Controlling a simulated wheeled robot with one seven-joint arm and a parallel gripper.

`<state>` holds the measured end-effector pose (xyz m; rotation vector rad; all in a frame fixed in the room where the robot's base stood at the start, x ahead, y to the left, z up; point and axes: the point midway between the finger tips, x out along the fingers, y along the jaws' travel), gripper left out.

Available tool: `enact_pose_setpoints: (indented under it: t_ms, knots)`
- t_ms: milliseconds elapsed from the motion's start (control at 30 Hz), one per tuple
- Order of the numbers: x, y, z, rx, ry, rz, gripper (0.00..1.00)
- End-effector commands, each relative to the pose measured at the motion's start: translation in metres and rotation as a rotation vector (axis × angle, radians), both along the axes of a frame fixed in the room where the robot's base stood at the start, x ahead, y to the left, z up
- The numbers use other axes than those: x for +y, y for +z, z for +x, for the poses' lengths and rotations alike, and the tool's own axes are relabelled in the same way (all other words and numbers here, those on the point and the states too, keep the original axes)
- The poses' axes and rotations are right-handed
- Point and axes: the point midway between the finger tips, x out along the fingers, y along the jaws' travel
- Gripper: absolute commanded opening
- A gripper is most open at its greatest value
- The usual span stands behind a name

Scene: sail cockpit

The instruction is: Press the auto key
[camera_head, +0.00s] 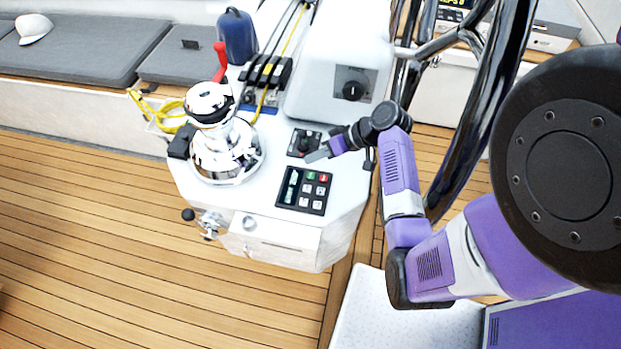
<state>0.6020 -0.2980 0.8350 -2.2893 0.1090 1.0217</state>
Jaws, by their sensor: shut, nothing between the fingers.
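A black autopilot keypad (304,191) lies on the white console top. It has a small display on its left side and several keys, one green, one red and the others pale. The key labels are too small to read, so I cannot tell which is the auto key. My gripper (312,156) is shut and empty. It points left from the purple arm, and its tip shows just above the keypad's top edge in the picture. I cannot tell how high it is over the console.
A chrome winch (222,145) with a red handle (220,60) stands left of the keypad. A black joystick panel (303,142) sits just behind my gripper. A dark knob (352,90) is on the raised housing. The black steering wheel (480,110) rises at right.

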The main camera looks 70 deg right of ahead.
Motion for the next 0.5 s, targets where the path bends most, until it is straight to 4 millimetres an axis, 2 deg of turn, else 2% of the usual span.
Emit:
enact_pose_setpoints:
  t_ms: [33,200,500]
  knots:
    - [0.000,-0.014,0.000,0.000,-0.001,0.001,0.00]
    - [0.000,-0.037,0.000,0.001,-0.001,0.000,0.00]
    - [0.000,-0.056,0.000,-0.001,0.001,0.000,0.00]
